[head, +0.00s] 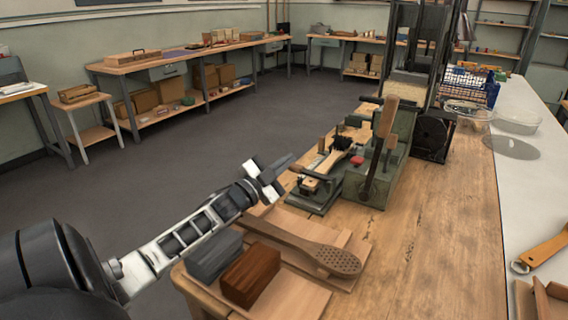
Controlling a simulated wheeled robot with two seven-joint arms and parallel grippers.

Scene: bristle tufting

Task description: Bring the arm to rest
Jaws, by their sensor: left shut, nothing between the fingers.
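My left arm comes in from the lower left. My left gripper (270,178) is shut and empty. It is held in the air at the left edge of the wooden bench (420,230), a little left of the green tufting machine (370,175). It appears apart from the machine, though the exact gap is hard to judge. My right gripper is not in view.
A brush with a drilled head (335,261) lies on boards at the bench's near end. A grey block (214,254) and a brown block (251,274) lie beside it. Open floor (130,200) lies left of the bench. A white counter (530,170) stands right.

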